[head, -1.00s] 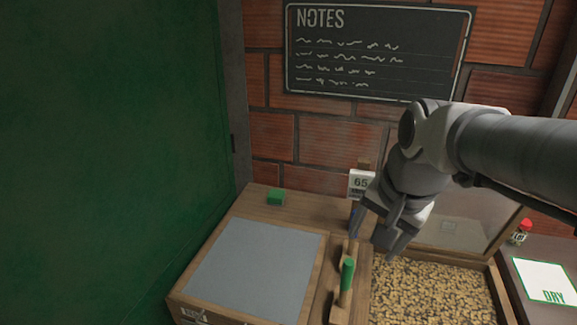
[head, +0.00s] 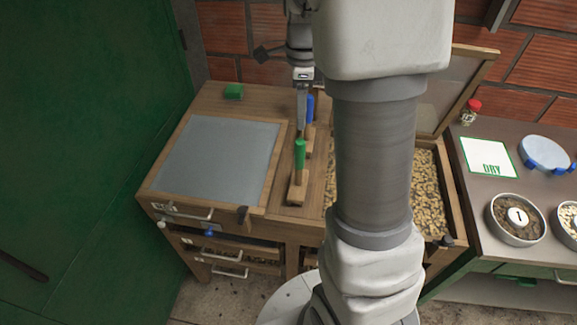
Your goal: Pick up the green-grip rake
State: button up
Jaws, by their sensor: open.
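The green-grip rake (head: 299,154) has an upright green handle on a wooden base. It stands on the wooden bench between the grey panel and the bean bin. A similar piece with a blue grip (head: 310,109) stands just behind it. My gripper (head: 302,112) points down in the head view, behind the green grip and beside the blue one. I see it nearly edge-on, so the gap between its fingers is hard to make out. It is open and holds nothing that I can see. The green grip is in clear view, apart from the fingers in the picture.
My arm hides part of the bean bin (head: 446,208) and its raised lid (head: 462,92). A small green block (head: 234,91) lies behind the grey panel (head: 217,160). At right are a red-lidded jar (head: 471,111), a DRY card (head: 490,158) and bowls (head: 516,219).

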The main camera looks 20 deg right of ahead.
aim_at(300, 141)
notch_tip(300, 141, down, 11)
jog(key=shift+s+f+p, duration=0.1)
jog(key=shift+f+p, duration=0.55)
jog(key=shift+f, duration=2.15)
jog(key=shift+c, duration=0.3)
grip_shut()
